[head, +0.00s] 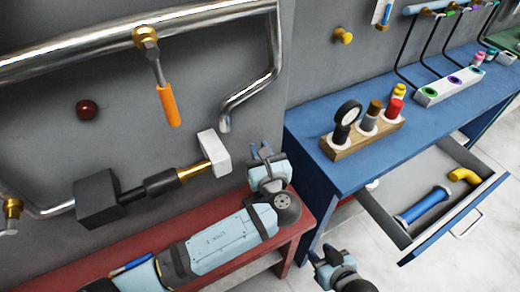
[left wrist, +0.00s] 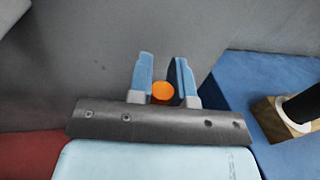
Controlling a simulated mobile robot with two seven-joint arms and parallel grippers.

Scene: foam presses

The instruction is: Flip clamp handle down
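An orange handle (head: 168,105) on a metal rod hangs from a brass fitting (head: 146,37) on the silver pipe; it appears to be the clamp handle. In the left wrist view its round orange end (left wrist: 161,92) shows between the fingers, seen end-on; how far beyond them cannot be told. My left gripper (head: 261,151) is open and empty, to the right of and below the handle in the head view, apart from it. Its two blue fingers (left wrist: 164,62) stand apart in the left wrist view. My right gripper (head: 327,255) is low at the bottom, its fingers apart, holding nothing visible.
A black block with a gold shaft and white end piece (head: 214,152) lies left of my left gripper. A red bench (head: 298,212) is below. A blue table (head: 310,127) holds a wooden rack (head: 346,150). An open drawer (head: 405,238) juts out at right.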

